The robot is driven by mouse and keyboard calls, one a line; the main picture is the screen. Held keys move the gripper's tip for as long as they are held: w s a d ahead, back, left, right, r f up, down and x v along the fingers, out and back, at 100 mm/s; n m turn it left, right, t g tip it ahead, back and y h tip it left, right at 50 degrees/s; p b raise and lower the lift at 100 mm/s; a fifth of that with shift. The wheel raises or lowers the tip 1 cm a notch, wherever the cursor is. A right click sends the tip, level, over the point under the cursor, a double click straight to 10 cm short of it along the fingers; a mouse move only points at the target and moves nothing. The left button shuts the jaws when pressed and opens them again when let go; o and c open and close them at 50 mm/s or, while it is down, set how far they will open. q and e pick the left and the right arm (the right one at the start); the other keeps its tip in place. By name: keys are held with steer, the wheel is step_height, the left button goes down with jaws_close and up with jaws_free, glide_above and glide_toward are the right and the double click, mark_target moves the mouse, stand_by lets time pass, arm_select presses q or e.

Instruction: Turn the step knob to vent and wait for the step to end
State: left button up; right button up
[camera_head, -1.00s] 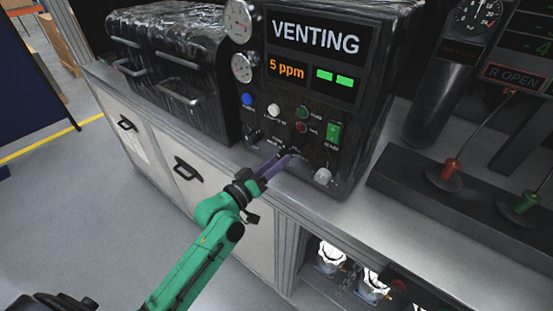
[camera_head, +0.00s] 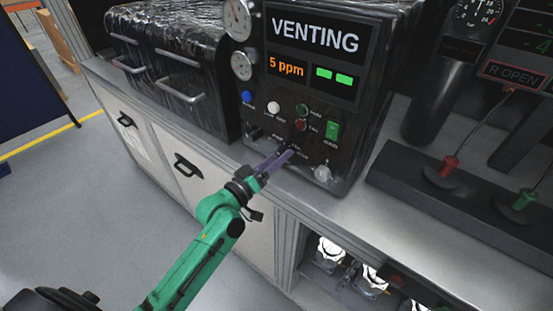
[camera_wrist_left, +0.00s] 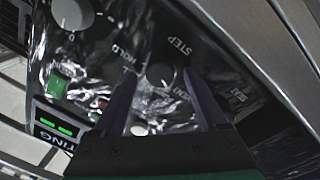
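The black control box (camera_head: 352,95) has a screen (camera_head: 315,40) reading VENTING, with 5 ppm and two green bars below it. The step knob (camera_wrist_left: 160,75) is small, round and dark, beside the words STEP and HOLD in the left wrist view. Its pointer direction is too dark to tell. In the head view the knob is mostly hidden by my left gripper (camera_head: 278,160). My left gripper (camera_wrist_left: 161,82) is open, with a finger on each side of the knob and a gap between each finger and the knob. My right gripper is not in view.
The panel also has a blue button (camera_head: 247,97), a white button (camera_head: 273,107), a green MAIN switch (camera_head: 333,131) and a pale knob (camera_head: 322,173). The bench strip before the box is clear.

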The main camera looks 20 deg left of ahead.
arm_select(q)
steer(key=shift+s+a+f, duration=0.2)
steer(key=shift+s+f, duration=0.05)
steer(key=shift+s, duration=0.25)
steer(key=b+v, duration=0.3)
steer(key=v, duration=1)
steer(key=shift+s+b, duration=0.25)
steer(key=shift+b, duration=0.05)
steer(key=shift+a, duration=0.1)
